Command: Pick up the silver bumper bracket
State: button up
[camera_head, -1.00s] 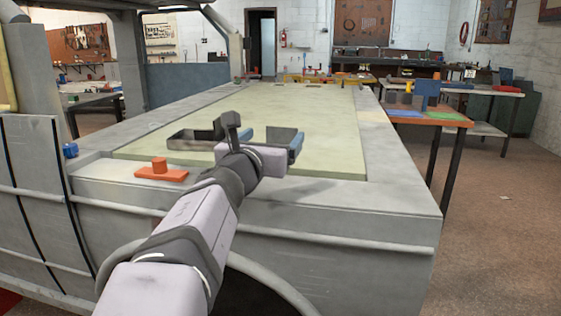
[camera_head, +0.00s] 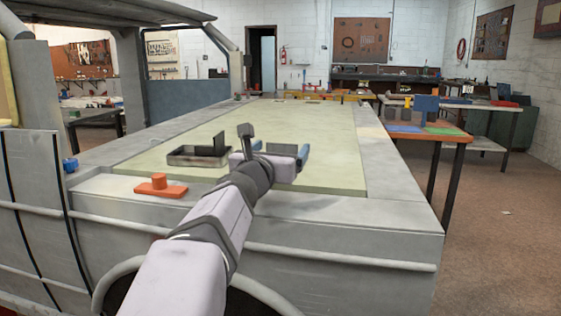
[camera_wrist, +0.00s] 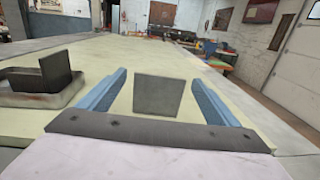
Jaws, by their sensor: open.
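A grey upright plate (camera_wrist: 158,96), likely the silver bumper bracket, stands on the pale green bench top (camera_wrist: 150,57). In the wrist view it shows between the two blue fingers of my gripper (camera_wrist: 160,92), with a gap on each side. My gripper is open and holds nothing. In the head view the fingers (camera_head: 281,153) are partly hidden behind my wrist.
A shallow grey tray (camera_head: 183,162) with a dark upright piece (camera_wrist: 57,68) stands left of my gripper. An orange block with a knob (camera_head: 160,188) sits on the near ledge, and a blue block (camera_head: 70,165) farther left. The bench top beyond is largely clear.

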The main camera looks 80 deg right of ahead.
jog(key=shift+d, duration=0.95)
jog(key=shift+s+r, duration=0.1)
jog(key=c, duration=1.3)
jog(key=shift+r, duration=0.1)
notch_tip(320, 180, up, 10)
jog(key=p, duration=0.8)
